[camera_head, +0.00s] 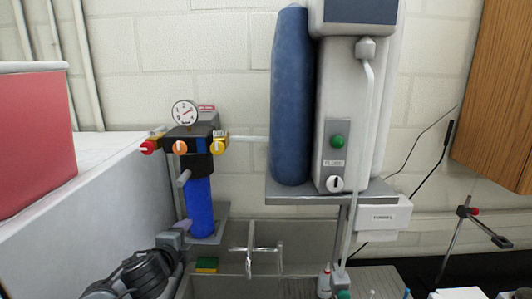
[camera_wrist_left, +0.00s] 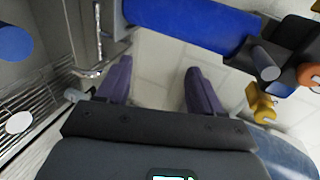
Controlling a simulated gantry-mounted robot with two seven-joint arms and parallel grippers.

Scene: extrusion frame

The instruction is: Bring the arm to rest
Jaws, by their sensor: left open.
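My left gripper (camera_head: 180,230) is at the lower left of the head view, at the end of my black arm, close to the lower end of the blue filter cylinder (camera_head: 199,205). In the left wrist view its two purple fingers stand apart (camera_wrist_left: 160,78), with nothing between them; the pale tiled surface shows in the gap. The blue cylinder (camera_wrist_left: 195,20) crosses the top of that view beyond the fingertips. Whether the gripper touches anything cannot be told. My right gripper is not in view.
A pressure gauge (camera_head: 185,112) and red, orange and yellow valve knobs top the filter. A faucet (camera_head: 255,250) and a green-yellow sponge (camera_head: 206,264) are beside it. A grey unit (camera_head: 338,165) with a blue tank (camera_head: 290,100) stands on a shelf to the right.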

